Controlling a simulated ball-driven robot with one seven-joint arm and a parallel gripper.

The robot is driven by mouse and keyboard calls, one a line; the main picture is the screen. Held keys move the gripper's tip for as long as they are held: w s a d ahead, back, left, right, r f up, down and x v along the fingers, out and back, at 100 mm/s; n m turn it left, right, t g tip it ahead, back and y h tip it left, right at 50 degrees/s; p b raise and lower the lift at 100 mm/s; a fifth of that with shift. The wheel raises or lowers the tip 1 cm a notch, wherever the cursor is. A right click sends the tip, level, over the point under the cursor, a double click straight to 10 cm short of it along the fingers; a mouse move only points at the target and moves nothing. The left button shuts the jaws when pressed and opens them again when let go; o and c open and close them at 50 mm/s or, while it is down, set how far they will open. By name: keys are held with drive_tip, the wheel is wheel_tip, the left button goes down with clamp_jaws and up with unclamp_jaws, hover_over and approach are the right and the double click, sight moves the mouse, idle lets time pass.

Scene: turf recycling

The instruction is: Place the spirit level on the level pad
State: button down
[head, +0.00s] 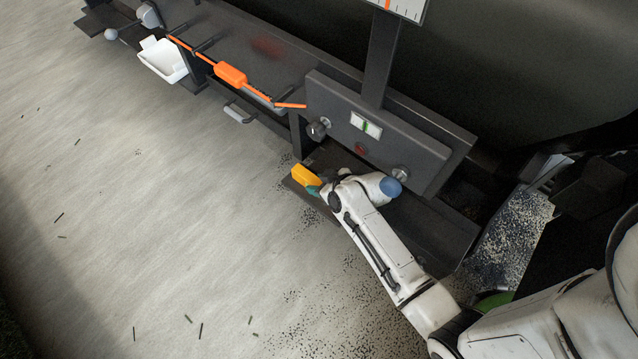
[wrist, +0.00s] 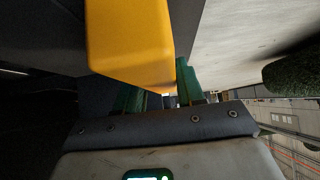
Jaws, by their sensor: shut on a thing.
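The spirit level, a yellow block (head: 303,174), is at the left end of the dark lower tray (head: 434,230) under the machine panel. In the wrist view the yellow block (wrist: 130,45) is large and close, in front of my green fingers. My gripper (head: 315,190) is shut on it; the wrist view shows the gripper (wrist: 160,92) with a finger on each side of the block's near end. I cannot tell whether the block touches the tray. I cannot make out the level pad for certain.
A grey panel (head: 337,98) with knobs and a small green-marked gauge (head: 366,125) stands above the tray. An orange tool (head: 230,74) lies along the bench to the left, with a white bin (head: 163,61) beyond. Dark crumbs dot the pale floor (head: 150,200), which is otherwise open.

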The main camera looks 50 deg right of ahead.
drive_tip(key=c, duration=0.7)
unclamp_jaws()
drive_tip(key=shift+s+r+p, duration=0.15)
drive_tip(key=shift+r+p, duration=0.15)
drive_tip(key=s+p, duration=0.4)
drive_tip(key=s, duration=0.8)
drive_tip(key=shift+s+r, duration=0.15)
drive_tip(key=shift+s, duration=0.15)
